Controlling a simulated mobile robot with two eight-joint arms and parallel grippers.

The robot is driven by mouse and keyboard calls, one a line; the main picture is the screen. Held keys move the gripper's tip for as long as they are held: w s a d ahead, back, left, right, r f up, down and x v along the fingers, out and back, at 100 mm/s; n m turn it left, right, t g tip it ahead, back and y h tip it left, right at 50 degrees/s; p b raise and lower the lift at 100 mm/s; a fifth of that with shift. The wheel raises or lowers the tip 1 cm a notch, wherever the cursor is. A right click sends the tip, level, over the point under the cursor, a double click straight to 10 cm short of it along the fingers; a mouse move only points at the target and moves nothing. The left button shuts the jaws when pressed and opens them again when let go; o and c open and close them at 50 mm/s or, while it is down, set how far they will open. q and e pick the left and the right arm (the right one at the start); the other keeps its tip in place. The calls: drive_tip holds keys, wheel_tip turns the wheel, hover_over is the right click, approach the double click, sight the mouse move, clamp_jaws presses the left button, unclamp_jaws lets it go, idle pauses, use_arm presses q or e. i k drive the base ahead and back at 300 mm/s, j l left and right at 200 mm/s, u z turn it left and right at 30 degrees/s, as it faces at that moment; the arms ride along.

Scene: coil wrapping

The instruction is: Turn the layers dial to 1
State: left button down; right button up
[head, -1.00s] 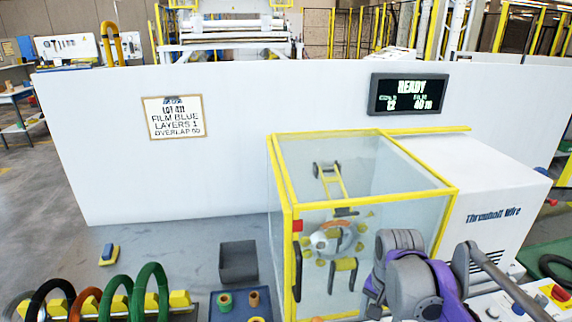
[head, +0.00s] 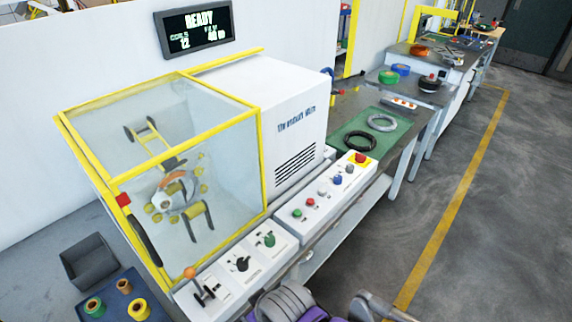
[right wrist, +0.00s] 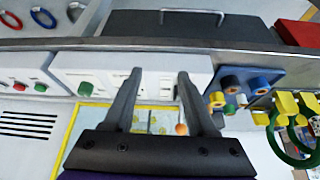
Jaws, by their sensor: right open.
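In the head view, two dials sit on white panels in front of the yellow-framed machine: a black knob (head: 242,263) and a green knob (head: 269,239). Their labels are too small to read, so I cannot tell which is the layers dial. A lever with an orange ball (head: 190,272) stands left of them. My right gripper (right wrist: 159,86) is open and empty in the right wrist view, its fingers over the control panel. The green knob (right wrist: 85,88) shows left of the fingers and the orange ball (right wrist: 181,129) between them. The black knob is not clear there. My left gripper is not in view.
The clear guarded box (head: 165,150) rises behind the panels. A button panel (head: 325,192) with a red stop button (head: 360,158) lies to the right. A dark bin (head: 90,262) and a blue tray (head: 110,297) with spools are at left. The floor at right is clear.

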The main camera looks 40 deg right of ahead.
sight(337, 178)
drive_tip(key=l+z, duration=0.15)
drive_tip(key=z, duration=1.7)
drive_tip(key=k+l, duration=0.05)
